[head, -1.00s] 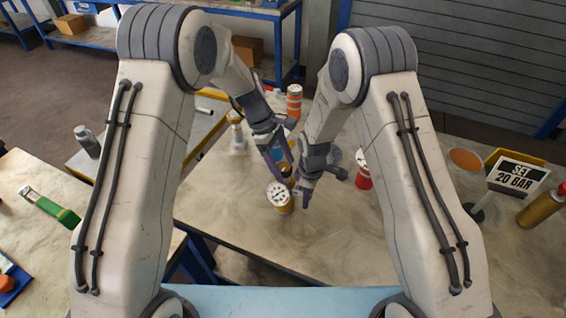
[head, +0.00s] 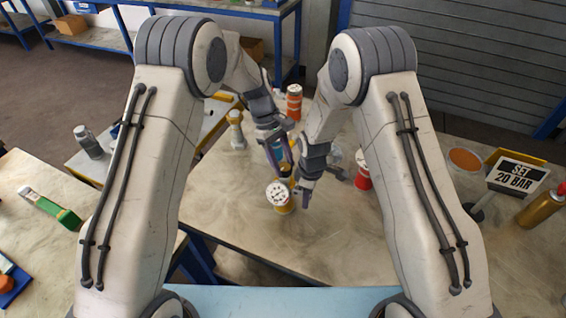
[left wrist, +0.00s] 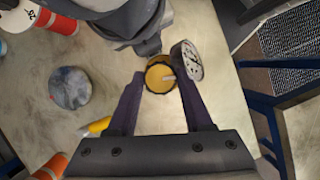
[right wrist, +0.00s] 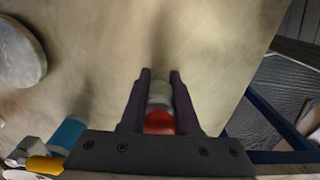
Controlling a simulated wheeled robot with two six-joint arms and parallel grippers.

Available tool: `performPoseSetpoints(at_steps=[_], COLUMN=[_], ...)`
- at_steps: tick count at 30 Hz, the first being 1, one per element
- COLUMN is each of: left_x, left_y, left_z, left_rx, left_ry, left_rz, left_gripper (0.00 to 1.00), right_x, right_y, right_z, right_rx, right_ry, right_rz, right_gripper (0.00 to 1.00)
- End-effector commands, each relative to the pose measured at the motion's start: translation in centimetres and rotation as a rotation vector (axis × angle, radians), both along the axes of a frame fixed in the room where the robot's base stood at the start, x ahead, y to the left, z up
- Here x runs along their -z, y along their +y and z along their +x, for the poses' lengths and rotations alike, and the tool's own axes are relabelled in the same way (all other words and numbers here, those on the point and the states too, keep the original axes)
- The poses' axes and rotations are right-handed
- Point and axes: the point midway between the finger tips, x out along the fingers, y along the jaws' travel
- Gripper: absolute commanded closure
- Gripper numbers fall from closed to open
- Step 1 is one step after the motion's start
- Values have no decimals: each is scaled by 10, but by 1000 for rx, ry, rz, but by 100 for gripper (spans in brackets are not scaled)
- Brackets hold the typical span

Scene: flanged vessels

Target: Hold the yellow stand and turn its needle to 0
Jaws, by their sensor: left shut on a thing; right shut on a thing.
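The yellow stand (head: 284,208) stands upright on the table, its white dial (head: 276,192) tilted up towards me. The needle is too small to read. In the left wrist view its round yellow top with a pale mark (left wrist: 160,76) lies between my left fingers, beside the dial (left wrist: 187,60). My left gripper (head: 284,170) is shut on this top from above. My right gripper (head: 301,192) is low at the stand's right side. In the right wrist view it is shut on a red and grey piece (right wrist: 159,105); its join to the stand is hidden.
A red vessel (head: 363,170) stands to the right, with an orange one (head: 294,102) and a yellow one (head: 236,130) further back. The table in front of the stand is clear.

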Motion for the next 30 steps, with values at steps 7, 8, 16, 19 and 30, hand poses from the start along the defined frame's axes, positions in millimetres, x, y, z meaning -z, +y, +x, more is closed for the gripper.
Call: performPoseSetpoints(at_steps=[7, 8, 16, 19, 30], left_x=[0, 0, 0, 0, -1], left_y=[-1, -2, -2, -2, -2], left_z=[1, 1, 1, 2, 2], left_rx=[196, 217, 359, 389, 421], left_ry=[0, -1, 0, -2, -1], left_rz=[0, -1, 0, 0, -1], left_gripper=[100, 100, 100, 100, 100], right_x=[0, 0, 0, 0, 0], right_y=[0, 0, 0, 0, 0], right_z=[0, 0, 0, 0, 0], right_rx=[-1, -1, -1, -1, -1], right_ry=[-1, -1, 0, 0, 0], right_rz=[0, 0, 0, 0, 0], right_gripper=[100, 100, 100, 100, 100])
